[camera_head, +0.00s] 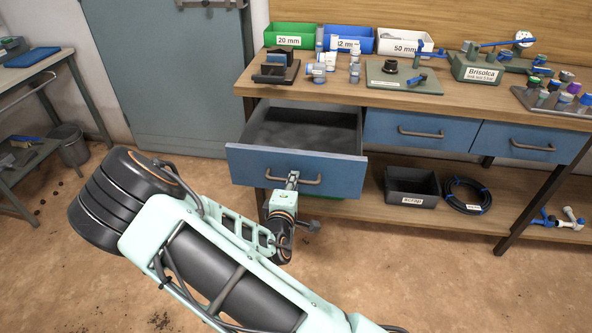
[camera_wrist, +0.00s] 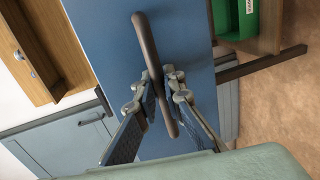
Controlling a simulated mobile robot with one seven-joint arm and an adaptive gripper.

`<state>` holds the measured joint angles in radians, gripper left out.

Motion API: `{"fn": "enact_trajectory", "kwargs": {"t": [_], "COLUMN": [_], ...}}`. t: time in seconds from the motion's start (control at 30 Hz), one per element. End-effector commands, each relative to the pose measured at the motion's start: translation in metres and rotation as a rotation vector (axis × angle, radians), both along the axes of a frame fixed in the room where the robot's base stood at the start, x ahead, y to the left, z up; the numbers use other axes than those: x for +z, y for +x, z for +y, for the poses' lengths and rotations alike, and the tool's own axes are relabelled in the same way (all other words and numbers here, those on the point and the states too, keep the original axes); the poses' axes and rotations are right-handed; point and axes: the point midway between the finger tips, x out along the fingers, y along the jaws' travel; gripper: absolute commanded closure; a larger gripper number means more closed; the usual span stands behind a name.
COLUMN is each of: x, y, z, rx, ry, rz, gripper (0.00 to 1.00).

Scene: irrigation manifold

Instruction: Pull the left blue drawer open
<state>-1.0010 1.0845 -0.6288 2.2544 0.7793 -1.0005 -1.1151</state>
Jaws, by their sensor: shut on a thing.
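The left blue drawer (camera_head: 240,162) stands pulled out from under the workbench, and its empty-looking grey inside shows from above. Its bar handle (camera_head: 312,181) runs across the front panel. My gripper (camera_head: 292,180) is at the middle of this handle, in front of the panel. In the wrist view the drawer front (camera_wrist: 105,40) fills much of the picture, and the handle (camera_wrist: 150,50) passes between the two fingers of my gripper (camera_wrist: 166,98). The fingers are shut on the handle. The part of the handle between the fingers is partly hidden.
The workbench (camera_head: 455,98) carries green, blue and white bins, fittings and a Brisolca stand (camera_head: 478,68). Two more blue drawers (camera_head: 415,130) to the right are shut. A scrap bin (camera_head: 411,187) and a coiled black hose (camera_head: 467,196) sit on the lower shelf. The floor in front is open.

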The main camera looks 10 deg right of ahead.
Motion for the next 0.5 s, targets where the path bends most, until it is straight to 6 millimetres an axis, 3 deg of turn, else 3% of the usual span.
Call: {"fn": "enact_trajectory", "kwargs": {"t": [0.5], "x": [0.0001], "y": [-0.0123], "z": [0.0038], "rx": [-0.001], "ry": [-0.001], "rz": [-0.001], "gripper": [1.0]}}
